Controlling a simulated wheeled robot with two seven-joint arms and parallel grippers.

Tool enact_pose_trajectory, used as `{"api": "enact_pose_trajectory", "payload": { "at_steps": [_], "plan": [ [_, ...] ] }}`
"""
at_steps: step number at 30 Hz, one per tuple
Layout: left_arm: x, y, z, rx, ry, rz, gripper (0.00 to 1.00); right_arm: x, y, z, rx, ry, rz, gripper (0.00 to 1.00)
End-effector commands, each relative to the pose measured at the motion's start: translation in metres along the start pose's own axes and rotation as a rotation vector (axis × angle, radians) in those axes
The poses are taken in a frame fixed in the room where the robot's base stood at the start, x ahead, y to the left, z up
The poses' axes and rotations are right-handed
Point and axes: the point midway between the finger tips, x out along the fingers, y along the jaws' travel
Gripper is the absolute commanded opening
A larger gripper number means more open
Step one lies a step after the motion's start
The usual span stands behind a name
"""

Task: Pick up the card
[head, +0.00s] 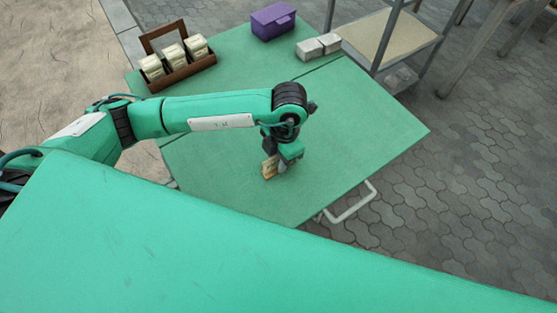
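A small tan and brown piece (269,167), possibly the card, stands upright on the green tabletop (360,125) near its middle. My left gripper (281,166) points down right at this piece, which shows at its left side. The fingers are small and partly hidden by the wrist, so I cannot tell whether they are closed on the piece or only beside it. My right gripper is not in view.
A brown wooden carrier (189,74) with several pale packets stands at the back left. A purple box (273,21) and light grey blocks (319,46) sit at the back. A metal shelf (388,38) stands behind. The tabletop's right side is clear.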

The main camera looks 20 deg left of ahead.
Motion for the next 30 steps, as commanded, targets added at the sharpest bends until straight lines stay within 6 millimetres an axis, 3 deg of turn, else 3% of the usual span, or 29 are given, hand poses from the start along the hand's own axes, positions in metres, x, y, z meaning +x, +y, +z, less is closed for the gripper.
{"api": "enact_pose_trajectory", "payload": {
  "at_steps": [30],
  "plan": [
    [0.0098, 0.0002, 0.0007, 0.000, 0.000, 0.001, 0.30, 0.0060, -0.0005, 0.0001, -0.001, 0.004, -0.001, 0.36]
  ]
}}
